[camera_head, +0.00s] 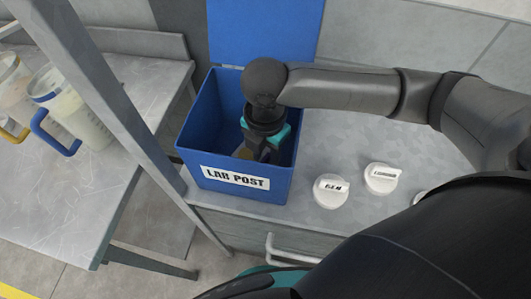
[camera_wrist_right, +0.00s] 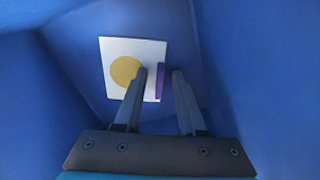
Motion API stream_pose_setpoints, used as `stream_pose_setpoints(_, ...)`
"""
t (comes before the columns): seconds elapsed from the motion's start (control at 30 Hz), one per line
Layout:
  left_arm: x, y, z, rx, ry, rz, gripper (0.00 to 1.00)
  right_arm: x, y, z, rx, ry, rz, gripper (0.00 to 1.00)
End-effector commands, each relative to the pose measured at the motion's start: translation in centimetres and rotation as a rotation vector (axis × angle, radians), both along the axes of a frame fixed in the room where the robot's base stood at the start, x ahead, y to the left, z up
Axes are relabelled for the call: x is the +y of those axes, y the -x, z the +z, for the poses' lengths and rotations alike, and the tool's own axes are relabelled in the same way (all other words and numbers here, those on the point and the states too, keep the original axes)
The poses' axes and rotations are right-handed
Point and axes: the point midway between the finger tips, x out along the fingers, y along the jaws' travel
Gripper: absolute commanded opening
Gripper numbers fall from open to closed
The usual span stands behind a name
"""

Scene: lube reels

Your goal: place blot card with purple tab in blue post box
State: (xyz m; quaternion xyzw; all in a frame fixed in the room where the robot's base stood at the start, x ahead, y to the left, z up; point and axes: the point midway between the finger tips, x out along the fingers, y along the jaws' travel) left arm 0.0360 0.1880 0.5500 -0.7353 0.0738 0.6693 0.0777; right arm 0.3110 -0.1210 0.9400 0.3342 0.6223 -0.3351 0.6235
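The blue post box (camera_head: 235,194), labelled LAB POST, stands on the grey cabinet top in the head view with its lid up. My right gripper (camera_head: 262,157) reaches down inside it. In the right wrist view, the blot card (camera_wrist_right: 118,52) is white with a yellow round blot and a purple tab (camera_wrist_right: 160,84). It is inside the box, beyond the fingertips. My right gripper (camera_wrist_right: 161,71) is open, with a gap between its fingers; the left finger overlaps the card in the picture, and the tab shows between them. My left gripper is not in view.
White knobs, one labelled GEN (camera_head: 331,191) and another (camera_head: 381,178), stand right of the box. A grey post (camera_head: 100,85) slants close by on the left. A table (camera_head: 60,205) beyond it holds a blue-handled jug (camera_head: 82,115) and another with a yellow handle.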

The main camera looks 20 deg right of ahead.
Motion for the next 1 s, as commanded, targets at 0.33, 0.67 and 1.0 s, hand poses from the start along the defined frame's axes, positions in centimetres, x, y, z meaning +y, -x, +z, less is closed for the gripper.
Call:
stream_pose_setpoints(0.33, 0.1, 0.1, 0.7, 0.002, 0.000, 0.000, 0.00, 0.0, -0.1, 2.7, -0.005, -0.002, 0.000, 0.39)
stream_pose_setpoints(0.67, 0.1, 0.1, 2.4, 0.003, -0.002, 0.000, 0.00, 0.0, -0.1, 9.7, -0.004, -0.001, 0.000, 0.39)
stream_pose_setpoints(1.0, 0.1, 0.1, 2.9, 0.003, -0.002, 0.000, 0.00, 0.0, 0.0, 12.4, 0.000, 0.000, -0.001, 0.39)
